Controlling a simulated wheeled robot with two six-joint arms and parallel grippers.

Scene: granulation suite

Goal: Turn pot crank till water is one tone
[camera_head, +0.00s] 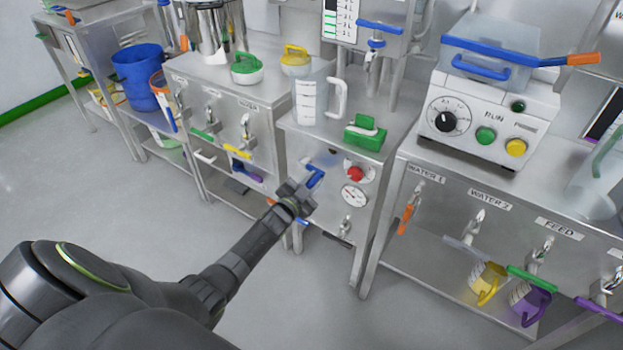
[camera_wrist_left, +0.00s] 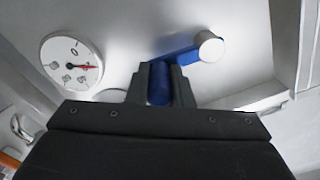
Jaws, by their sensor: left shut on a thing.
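The blue crank (camera_head: 316,175) is on the front panel of the middle steel cabinet (camera_head: 322,212), beside a red knob (camera_head: 354,173) and a round dial gauge (camera_head: 353,195). My left gripper (camera_head: 297,192) reaches it from the lower left. In the left wrist view my left gripper (camera_wrist_left: 160,74) is shut on the crank's blue handle (camera_wrist_left: 160,88). The crank's blue arm (camera_wrist_left: 181,55) runs from there up to a pale round hub (camera_wrist_left: 209,46) at upper right. The gauge (camera_wrist_left: 72,63) has a red needle. The water and its tone cannot be made out. My right gripper is out of view.
A steel pot (camera_head: 213,30) and blue bucket (camera_head: 138,76) are at left. Floor at left is clear.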

